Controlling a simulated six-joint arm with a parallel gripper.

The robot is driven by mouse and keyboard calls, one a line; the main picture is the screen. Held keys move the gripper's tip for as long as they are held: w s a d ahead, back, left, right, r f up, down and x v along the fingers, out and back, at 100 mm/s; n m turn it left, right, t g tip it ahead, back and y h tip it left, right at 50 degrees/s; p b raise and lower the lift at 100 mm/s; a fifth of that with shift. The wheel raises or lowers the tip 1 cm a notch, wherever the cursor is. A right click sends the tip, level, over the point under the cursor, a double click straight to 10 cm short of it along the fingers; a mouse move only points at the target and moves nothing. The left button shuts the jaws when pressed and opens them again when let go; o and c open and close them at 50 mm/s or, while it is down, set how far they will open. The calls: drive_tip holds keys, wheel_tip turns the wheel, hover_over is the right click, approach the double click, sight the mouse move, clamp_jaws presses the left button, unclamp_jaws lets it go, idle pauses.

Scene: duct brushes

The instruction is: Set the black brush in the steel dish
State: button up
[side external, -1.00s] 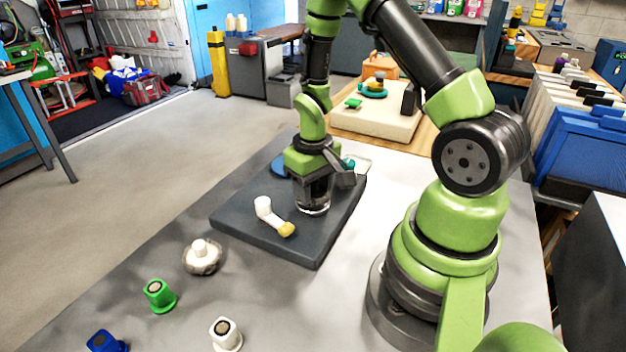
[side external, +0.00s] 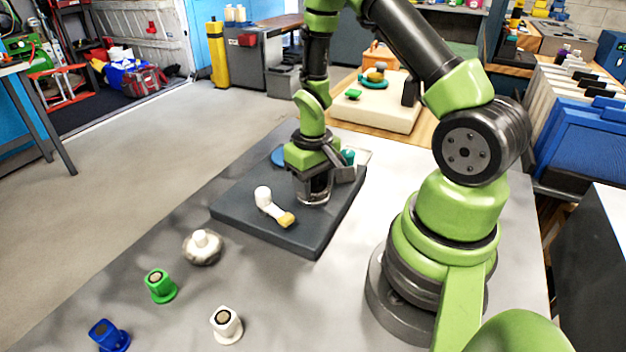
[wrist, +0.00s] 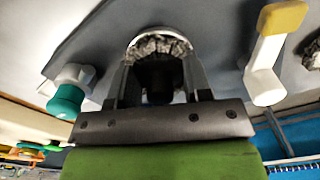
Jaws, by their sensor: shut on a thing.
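My gripper (wrist: 158,88) points straight down over the dark grey slab in the side external view. Its two fingers are shut on the black handle of the black brush (wrist: 158,72). The brush's grey bristles (wrist: 163,46) show beyond the fingers in the wrist view. A pale shiny rim (wrist: 150,32) curves around the far side of the bristles; it looks like the steel dish. A pale rim also shows low under the gripper in the side external view (side external: 314,201). I cannot tell whether the brush rests on the dish bottom.
A white and yellow piece (side external: 266,203) lies on the slab (side external: 290,238), left of my gripper. A teal and white piece (wrist: 68,92) is on the other side. A white-knobbed brush (side external: 202,247) and green (side external: 160,286), blue (side external: 107,335) and white (side external: 226,325) holders stand on the table.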

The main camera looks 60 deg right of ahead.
drive_tip(key=shift+w+f, duration=0.1)
drive_tip(key=shift+f, duration=0.45)
drive_tip(key=o, duration=0.8)
drive_tip(key=shift+o, duration=1)
wheel_tip(320, 180, up, 11)
drive_tip(key=shift+f, duration=0.2)
drive_tip(key=s+a+r+t+y, duration=0.1)
drive_tip(key=s+a+r+t, duration=0.2)
drive_tip(key=s+a+r, duration=0.2)
drive_tip(key=s+a+r+t+y, duration=0.1)
drive_tip(key=s+a+r+t, duration=0.3)
drive_tip(key=a+r, duration=0.3)
wheel_tip(320, 180, up, 6)
drive_tip(key=shift+s+a+f+n, duration=0.25)
drive_tip(key=shift+s+a+n, duration=0.05)
drive_tip(key=shift+s+a, duration=0.15)
